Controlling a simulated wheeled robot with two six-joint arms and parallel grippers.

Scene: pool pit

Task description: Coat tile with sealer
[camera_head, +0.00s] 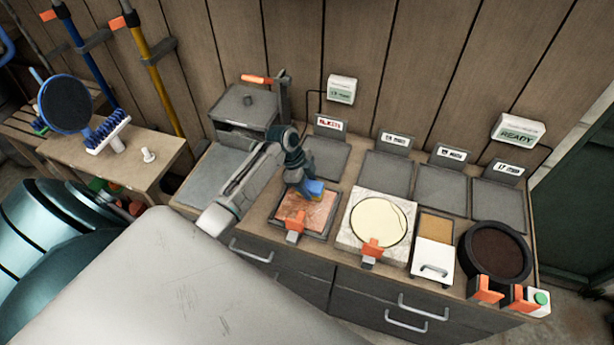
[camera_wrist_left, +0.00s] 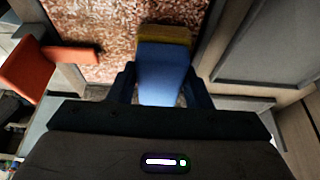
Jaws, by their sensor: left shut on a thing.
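A reddish-brown speckled tile (camera_head: 300,214) lies in a dark tray on the counter, with an orange clamp (camera_head: 294,229) at its front edge. My left gripper (camera_head: 310,188) is over the tile's upper right part. It is shut on a blue applicator (camera_wrist_left: 163,75) with a yellowish pad (camera_wrist_left: 165,33) at its end. In the left wrist view the pad is over the tile (camera_wrist_left: 110,30); I cannot tell whether it touches. The orange clamp shows at the left there. My right gripper is not in view.
A marble slab (camera_head: 347,238) with a cream disc stands right of the tile, then a white handled box (camera_head: 433,260) and a round dark-filled pan (camera_head: 496,251). Several labelled grey plates line the back. A hinged press (camera_head: 240,106) stands at the back left.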

